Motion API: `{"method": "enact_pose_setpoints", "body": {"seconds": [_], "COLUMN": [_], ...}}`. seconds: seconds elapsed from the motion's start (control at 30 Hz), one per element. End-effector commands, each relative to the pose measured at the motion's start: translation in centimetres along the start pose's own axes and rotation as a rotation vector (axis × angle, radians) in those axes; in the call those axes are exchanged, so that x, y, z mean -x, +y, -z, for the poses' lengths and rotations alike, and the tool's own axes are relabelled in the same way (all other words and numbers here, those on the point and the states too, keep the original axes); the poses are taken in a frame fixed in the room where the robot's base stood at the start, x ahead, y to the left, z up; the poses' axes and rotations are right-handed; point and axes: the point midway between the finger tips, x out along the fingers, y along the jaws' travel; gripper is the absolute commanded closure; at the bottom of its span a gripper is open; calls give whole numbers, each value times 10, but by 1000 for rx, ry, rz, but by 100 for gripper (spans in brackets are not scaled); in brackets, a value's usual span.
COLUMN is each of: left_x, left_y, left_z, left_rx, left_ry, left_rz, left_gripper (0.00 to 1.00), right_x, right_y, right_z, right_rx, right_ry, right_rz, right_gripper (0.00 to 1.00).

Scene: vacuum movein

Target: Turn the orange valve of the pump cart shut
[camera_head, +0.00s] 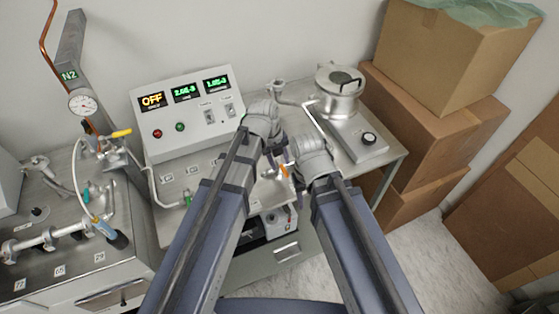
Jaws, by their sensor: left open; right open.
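A small orange piece, which looks like the orange valve handle (284,170), shows between my two wrists above the metal cart top; its exact angle is hard to read. My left gripper (273,155) is open just above and to the left of the orange handle. My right gripper (294,178) is open just right of the handle, very close to it. The wrists and fingers hide much of the valve body, and I cannot tell whether either gripper touches it. The pump cart (179,192) carries the valve in front of the control panel.
The control panel (188,110) with lit displays stands behind. A silver pot-like vessel (339,100) and a hotplate-like box with a black knob (368,138) are at right. Cardboard boxes (425,120) stack beyond. A bench with a gauge (83,103) and hoses is at left.

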Motion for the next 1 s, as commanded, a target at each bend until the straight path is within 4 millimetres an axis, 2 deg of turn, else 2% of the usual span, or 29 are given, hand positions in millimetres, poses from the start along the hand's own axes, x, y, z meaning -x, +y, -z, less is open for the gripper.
{"method": "enact_pose_setpoints", "body": {"seconds": [0.27, 0.47, 1.0], "left_x": [0, 8, 73], "left_y": [0, -1, -1], "left_z": [0, 0, 0], "left_rx": [0, 0, 1], "left_ry": [0, 0, 0], "left_rz": [1, 1, 1], "left_gripper": [52, 52, 52], "right_x": [0, 8, 71], "right_y": [0, 1, 7], "right_z": [0, 0, -4], "right_rx": [0, 0, -3], "right_ry": [0, 0, 0], "right_rz": [0, 0, 1], "right_gripper": [50, 50, 50]}}
